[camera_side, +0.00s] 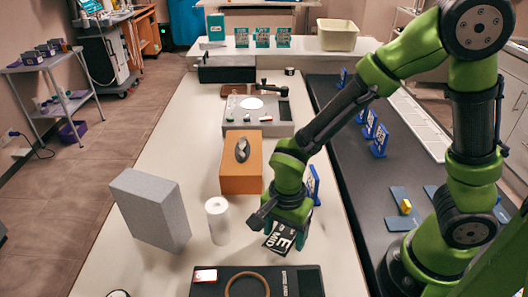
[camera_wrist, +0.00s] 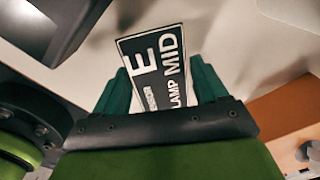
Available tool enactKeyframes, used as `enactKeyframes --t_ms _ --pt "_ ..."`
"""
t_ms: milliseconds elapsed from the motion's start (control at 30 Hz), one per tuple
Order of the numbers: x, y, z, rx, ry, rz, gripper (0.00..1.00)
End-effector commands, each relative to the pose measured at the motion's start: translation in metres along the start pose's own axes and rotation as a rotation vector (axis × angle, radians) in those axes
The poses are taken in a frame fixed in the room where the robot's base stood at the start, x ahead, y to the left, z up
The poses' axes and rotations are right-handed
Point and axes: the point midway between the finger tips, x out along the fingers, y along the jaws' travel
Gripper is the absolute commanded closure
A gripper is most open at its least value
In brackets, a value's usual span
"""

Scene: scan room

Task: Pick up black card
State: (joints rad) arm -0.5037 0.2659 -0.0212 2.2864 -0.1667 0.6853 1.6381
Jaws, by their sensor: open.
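The black card (camera_side: 279,239) has white letters, with "E", "MID" and "LAMP" readable in the wrist view (camera_wrist: 157,64). In the side view it is at the white table's near right part, directly below my gripper (camera_side: 287,232). My gripper is open, with its two teal fingers on either side of the card in the wrist view (camera_wrist: 163,84). The card's lower end is hidden behind the gripper's palm edge. I cannot tell whether the fingers touch it or whether it lies fully flat.
A white roll (camera_side: 217,220) and a grey block (camera_side: 150,209) stand left of my gripper. An orange box (camera_side: 241,178) is behind. A black tray (camera_side: 306,281) lies in front. A blue-framed card holder (camera_side: 313,184) stands close behind right. The table between roll and gripper is narrow but clear.

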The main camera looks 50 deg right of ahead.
Motion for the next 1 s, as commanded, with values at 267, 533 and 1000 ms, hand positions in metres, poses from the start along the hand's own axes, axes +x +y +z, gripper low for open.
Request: enactKeyframes --t_ms 267,533,1000 --pt "0.009 0.0 0.0 -0.001 0.0 -0.001 0.28" --pt "0.009 0.0 0.0 -0.001 0.0 -0.001 0.58" --pt "-0.011 -0.001 0.001 -0.001 -0.002 -0.007 0.71"
